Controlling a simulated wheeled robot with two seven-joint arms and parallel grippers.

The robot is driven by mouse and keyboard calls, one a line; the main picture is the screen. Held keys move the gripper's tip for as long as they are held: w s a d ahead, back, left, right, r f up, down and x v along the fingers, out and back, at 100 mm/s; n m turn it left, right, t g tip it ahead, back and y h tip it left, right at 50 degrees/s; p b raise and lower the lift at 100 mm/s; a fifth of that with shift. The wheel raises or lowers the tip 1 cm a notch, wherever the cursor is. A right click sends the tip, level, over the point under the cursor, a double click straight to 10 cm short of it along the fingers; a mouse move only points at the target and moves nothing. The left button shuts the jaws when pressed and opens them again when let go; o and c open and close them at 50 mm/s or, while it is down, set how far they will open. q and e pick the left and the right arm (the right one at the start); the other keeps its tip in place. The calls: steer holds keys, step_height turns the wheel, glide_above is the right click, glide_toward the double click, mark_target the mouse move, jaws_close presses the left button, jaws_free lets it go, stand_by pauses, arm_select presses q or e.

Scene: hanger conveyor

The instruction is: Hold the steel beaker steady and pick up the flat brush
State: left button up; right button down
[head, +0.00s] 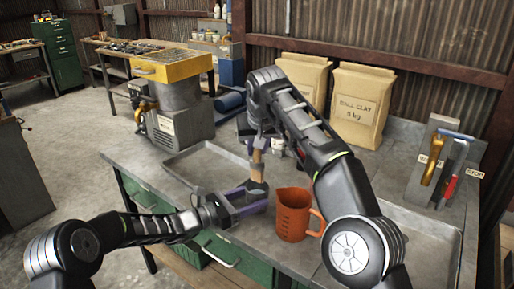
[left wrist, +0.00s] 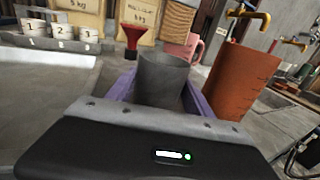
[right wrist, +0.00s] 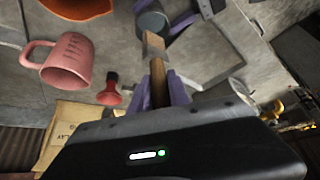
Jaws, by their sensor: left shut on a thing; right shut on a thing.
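The steel beaker (left wrist: 163,82) stands upright between the purple fingers of my left gripper (head: 240,205), which is shut on it. In the left wrist view its rim is clear and no brush shows in it. My right gripper (head: 258,143) is shut on the flat brush (head: 257,170) by its wooden handle, with the head pointing down. In the right wrist view the brush (right wrist: 154,62) runs from between the fingers toward the beaker (right wrist: 152,20). The brush end overlaps the beaker in the head view, which is partly hidden there.
An orange jug (head: 293,214) stands right of the beaker, close to my right arm. Clay bags (head: 360,105) stand at the back. A tool rack (head: 440,165) is at the right. A grey tray (head: 185,163) lies left.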

arm_select(q)
steer(key=o, duration=1.7)
steer(key=v, duration=1.1)
steer(key=shift+s+a, duration=0.2)
steer(key=shift+a, duration=0.05)
steer(key=shift+s+a+f, duration=0.1)
steer(key=shift+s+a, duration=0.05)
